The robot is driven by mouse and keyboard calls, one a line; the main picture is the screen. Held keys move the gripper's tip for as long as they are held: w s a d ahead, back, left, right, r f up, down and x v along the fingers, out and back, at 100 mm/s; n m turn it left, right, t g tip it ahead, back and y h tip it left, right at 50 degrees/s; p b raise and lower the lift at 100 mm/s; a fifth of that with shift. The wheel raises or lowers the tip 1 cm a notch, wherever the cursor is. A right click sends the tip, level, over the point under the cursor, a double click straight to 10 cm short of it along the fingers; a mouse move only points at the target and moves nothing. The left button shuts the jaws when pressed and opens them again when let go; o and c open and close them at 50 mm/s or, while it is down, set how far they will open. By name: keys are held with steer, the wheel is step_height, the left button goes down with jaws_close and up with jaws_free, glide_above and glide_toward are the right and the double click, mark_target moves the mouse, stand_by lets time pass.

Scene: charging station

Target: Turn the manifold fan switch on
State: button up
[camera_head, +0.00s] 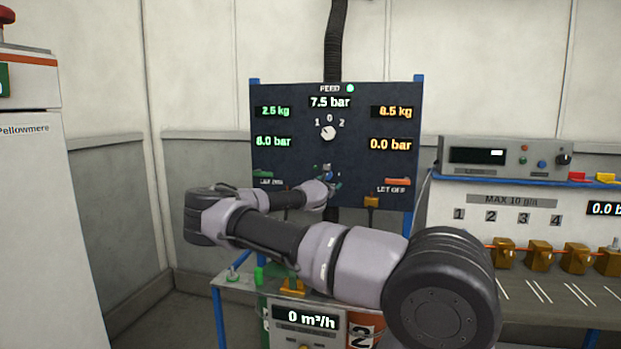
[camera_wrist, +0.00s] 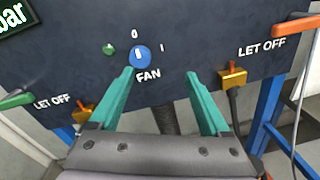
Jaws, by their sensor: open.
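The fan switch is a round blue knob (camera_wrist: 140,56) with a white mark, above the word FAN on the dark panel (camera_wrist: 75,62) in the wrist view. The mark points up towards the 0; the I is to its right. My gripper (camera_wrist: 160,73) is open, its two teal fingers pointing at the panel. The knob lies nearer the left fingertip, between and just beyond the tips; I cannot tell whether they touch. In the head view my gripper (camera_head: 329,180) is at the panel's lower middle and largely hides the knob.
A small green lamp or button (camera_wrist: 109,49) is left of the knob. LET OFF levers, green (camera_wrist: 15,100) and orange (camera_wrist: 296,22), flank it. A selector dial (camera_head: 328,133) sits above. The unit below (camera_head: 305,318) reads 0 m³/h. A bench with brass valves (camera_head: 539,253) stands right.

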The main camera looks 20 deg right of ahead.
mark_target(327, 176)
steer(key=shift+n+t+y, duration=0.4)
steer(key=shift+n+t, duration=0.1)
steer(key=shift+n, duration=0.3)
steer(key=w+d, duration=0.1)
steer(key=w, duration=0.2)
steer(key=w+d, duration=0.1)
steer(key=w, duration=0.3)
steer(key=w+d, duration=0.1)
steer(key=w, duration=0.2)
steer(key=shift+w, duration=0.25)
jaws_close()
